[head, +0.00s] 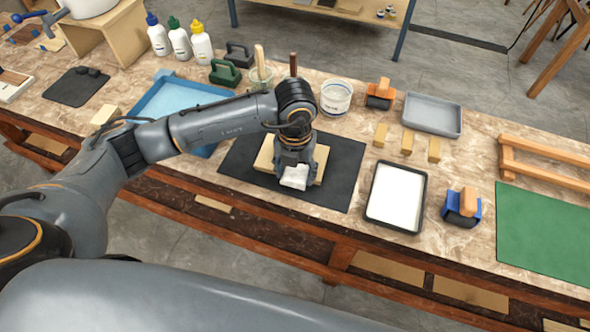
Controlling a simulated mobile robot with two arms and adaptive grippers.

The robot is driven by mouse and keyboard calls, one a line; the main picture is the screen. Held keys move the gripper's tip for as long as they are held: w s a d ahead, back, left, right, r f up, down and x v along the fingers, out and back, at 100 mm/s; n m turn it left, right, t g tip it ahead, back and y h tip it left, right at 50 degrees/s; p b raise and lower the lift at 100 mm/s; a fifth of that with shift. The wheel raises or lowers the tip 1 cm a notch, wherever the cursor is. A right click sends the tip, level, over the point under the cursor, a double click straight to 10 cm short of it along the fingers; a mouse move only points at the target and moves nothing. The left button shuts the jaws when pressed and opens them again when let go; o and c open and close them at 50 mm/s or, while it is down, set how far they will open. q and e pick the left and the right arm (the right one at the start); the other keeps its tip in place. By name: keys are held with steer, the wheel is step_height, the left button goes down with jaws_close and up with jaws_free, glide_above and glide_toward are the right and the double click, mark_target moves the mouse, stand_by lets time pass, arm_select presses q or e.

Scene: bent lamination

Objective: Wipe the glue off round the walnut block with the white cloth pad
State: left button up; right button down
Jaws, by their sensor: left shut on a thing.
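My left gripper (294,160) reaches in from the left, points down, and is shut on the white cloth pad (295,177). The pad is low over a pale wooden board (265,158) on a black mat (344,165); I cannot tell whether it touches the board. I cannot make out the walnut block or any glue; the gripper and wrist cover much of the board. A dark brown upright piece (293,64) shows behind my wrist, and I cannot tell what it is. My right gripper is not in view.
Right of the mat are a white-filled tray (397,195), several small wood blocks (408,141), a grey tray (433,114) and a blue-and-orange tool (462,206). A white tub (336,97) and a glass jar (261,78) stand behind. A blue tray (175,99) lies left.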

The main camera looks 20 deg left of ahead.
arm_select(q)
steer(key=shift+a, duration=0.15)
steer(key=shift+a+r, duration=0.1)
steer(key=shift+a, duration=0.65)
steer(key=shift+s+a+b, duration=0.1)
steer(key=shift+a+b, duration=0.2)
steer(key=shift+a, duration=0.55)
steer(key=shift+a, duration=0.1)
steer(key=shift+s+a+f, duration=0.1)
steer(key=shift+a+f, duration=0.15)
steer(key=shift+a, duration=0.4)
steer(key=shift+d, duration=0.15)
steer(key=shift+d+r+b, duration=0.15)
steer(key=shift+d+b, duration=0.05)
steer(key=shift+d, duration=0.6)
steer(key=shift+d+r+b, duration=0.1)
steer(key=shift+d+b, duration=0.05)
steer(key=shift+d, duration=0.6)
